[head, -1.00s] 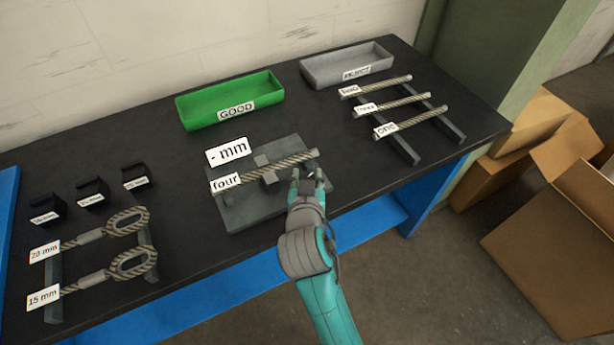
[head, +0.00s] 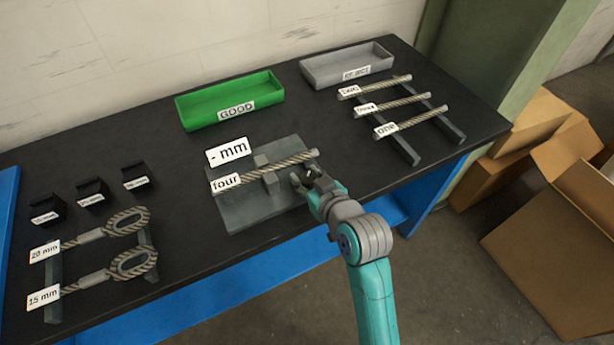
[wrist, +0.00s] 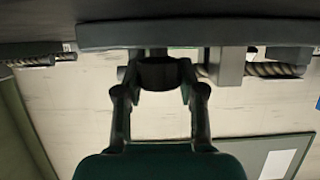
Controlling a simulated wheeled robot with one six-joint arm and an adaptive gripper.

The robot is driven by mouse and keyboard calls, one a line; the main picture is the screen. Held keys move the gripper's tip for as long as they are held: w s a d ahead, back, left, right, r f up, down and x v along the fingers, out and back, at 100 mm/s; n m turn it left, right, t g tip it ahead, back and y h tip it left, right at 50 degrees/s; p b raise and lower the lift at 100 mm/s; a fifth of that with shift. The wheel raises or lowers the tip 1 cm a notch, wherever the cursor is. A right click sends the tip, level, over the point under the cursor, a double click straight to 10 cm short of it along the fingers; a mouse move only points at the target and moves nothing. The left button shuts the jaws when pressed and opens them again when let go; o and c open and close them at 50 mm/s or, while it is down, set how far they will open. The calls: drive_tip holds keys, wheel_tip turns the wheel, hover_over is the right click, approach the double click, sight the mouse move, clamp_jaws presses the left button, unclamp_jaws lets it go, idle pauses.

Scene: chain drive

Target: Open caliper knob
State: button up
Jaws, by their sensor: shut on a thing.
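The caliper is a grey plate (head: 248,207) on the bench with two upright jaw blocks (head: 261,160). The rope labelled "four" (head: 290,163) lies across the plate, passing by the blocks. A tag reading "- mm" (head: 228,151) stands at the plate's back left. My gripper (head: 302,179) is at the plate's right front edge. In the wrist view, its fingers are shut on the dark round knob (wrist: 158,74), one on each side. The same view shows a jaw block (wrist: 227,68) and the rope (wrist: 270,69) to the right. In the head view my gripper hides the knob.
A green GOOD tray (head: 230,100) and a grey REJECT tray (head: 347,64) stand at the back. Ropes labelled one, three and another lie on a rack (head: 446,125) at right. Looped ropes (head: 131,263) and small black blocks (head: 92,191) are at left.

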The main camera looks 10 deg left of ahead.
idle(0.3)
drive_tip(key=o, duration=1.2)
drive_tip(key=shift+c, duration=0.2)
drive_tip(key=v, duration=1.2)
drive_tip(key=shift+d, duration=0.1)
